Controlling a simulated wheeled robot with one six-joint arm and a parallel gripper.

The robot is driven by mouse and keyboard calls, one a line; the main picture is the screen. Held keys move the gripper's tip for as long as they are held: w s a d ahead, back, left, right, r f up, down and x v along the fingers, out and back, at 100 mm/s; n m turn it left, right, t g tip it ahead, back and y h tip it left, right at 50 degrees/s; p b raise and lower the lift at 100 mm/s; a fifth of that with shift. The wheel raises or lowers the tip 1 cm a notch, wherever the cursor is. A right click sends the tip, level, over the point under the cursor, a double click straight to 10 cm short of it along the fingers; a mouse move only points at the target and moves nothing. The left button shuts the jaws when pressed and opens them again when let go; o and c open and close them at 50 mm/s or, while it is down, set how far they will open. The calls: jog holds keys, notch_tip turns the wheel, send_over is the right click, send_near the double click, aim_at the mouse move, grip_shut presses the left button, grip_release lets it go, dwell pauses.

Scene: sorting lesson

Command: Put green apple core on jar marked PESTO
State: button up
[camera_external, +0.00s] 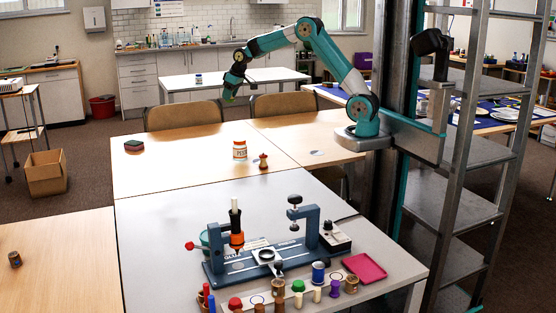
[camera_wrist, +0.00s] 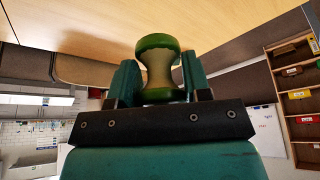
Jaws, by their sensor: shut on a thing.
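My gripper (camera_external: 234,84) is raised in the air, above and beyond the light wooden table, at the end of my outstretched arm. It is shut on the green apple core (camera_wrist: 158,68), which has green ends and a pale narrow waist. The core sits between the two teal fingers (camera_wrist: 160,80) in the wrist view. In the external view the core (camera_external: 228,95) is a small green spot under the fingers. A jar (camera_external: 240,151) with a white label and reddish lettering stands upright on the wooden table, below my gripper and apart from it. Its lettering is too small to read surely.
Another small jar (camera_external: 198,79) stands on the white back table (camera_external: 260,77). Chair backs (camera_external: 183,115) rise behind the wooden table.

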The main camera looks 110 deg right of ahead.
jog(key=r, duration=0.1)
send_over(236, 139)
jog(key=s+a, duration=0.1)
jog(key=f+p, duration=0.1)
jog(key=f, duration=1.3)
jog(key=shift+s, duration=0.2)
jog(key=shift+f, duration=2.65)
jog(key=shift+f, duration=0.2)
jog(key=o, duration=0.9)
jog(key=shift+r, duration=0.15)
